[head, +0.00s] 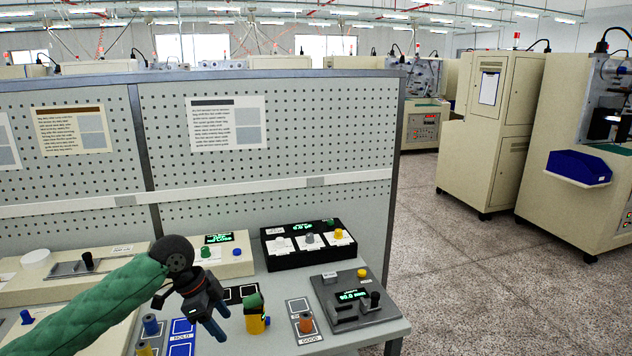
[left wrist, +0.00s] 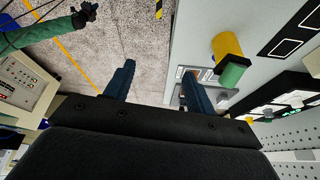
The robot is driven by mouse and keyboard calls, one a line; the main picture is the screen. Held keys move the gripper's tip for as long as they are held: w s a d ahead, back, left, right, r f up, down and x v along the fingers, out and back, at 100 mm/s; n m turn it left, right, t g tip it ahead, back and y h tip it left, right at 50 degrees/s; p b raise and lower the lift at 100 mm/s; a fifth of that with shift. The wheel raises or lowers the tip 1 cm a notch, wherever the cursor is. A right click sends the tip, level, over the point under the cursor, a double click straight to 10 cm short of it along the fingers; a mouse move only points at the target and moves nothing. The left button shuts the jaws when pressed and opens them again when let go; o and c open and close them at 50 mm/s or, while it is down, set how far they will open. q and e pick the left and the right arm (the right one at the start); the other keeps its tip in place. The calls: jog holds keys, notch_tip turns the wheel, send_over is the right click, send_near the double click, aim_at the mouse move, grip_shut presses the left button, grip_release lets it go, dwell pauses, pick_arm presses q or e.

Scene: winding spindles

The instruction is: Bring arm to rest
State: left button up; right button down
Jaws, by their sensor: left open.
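My left gripper (head: 219,322) hangs over the bench at the end of my green-sleeved arm in the head view. Its two dark blue fingers stand apart and empty in the left wrist view (left wrist: 157,78). A yellow spindle with a green top (head: 256,320) stands on the bench just right of the gripper, apart from it. It also shows in the left wrist view (left wrist: 228,58). My right gripper (left wrist: 86,14) shows small and dark at the upper left of the left wrist view, over the floor; its fingers are too small to read.
A dark device with a lit display (head: 355,300) stands at the bench's right end. An orange spindle (head: 305,323) stands on a grey plate, a blue one (head: 151,325) at left. A black box (head: 308,245) and beige box (head: 215,256) stand behind. A pegboard (head: 290,120) closes the back.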

pick_arm(q)
jog(key=s+d+f+n+t, duration=0.1)
jog(key=s+d+f+n, duration=0.2)
jog(key=s+d+f, duration=0.35)
jog(key=s+d+f+n+t, duration=0.2)
jog(key=s+d+f+n, duration=0.1)
jog(key=s+f, duration=0.55)
jog(key=s+a+f+n+y, duration=0.2)
jog(key=s+a+f+n, duration=0.3)
jog(key=s, duration=0.4)
jog(key=s+a+f+n+y, duration=0.2)
jog(key=s+a+f+n, duration=0.25)
jog(key=s, duration=0.45)
notch_tip(320, 180, down, 29)
jog(key=w+d+g, duration=0.1)
jog(key=w+d, duration=0.1)
jog(key=s+f, duration=0.4)
jog(key=f, duration=0.6)
jog(key=s+f, duration=0.4)
jog(key=f, duration=0.6)
jog(key=shift+f+m+g+b, duration=0.25)
jog(key=shift+m+g+b, duration=0.15)
jog(key=shift+m+b, duration=0.05)
pick_arm(e)
jog(key=shift+s+a+r, duration=0.15)
jog(key=shift+r, duration=0.8)
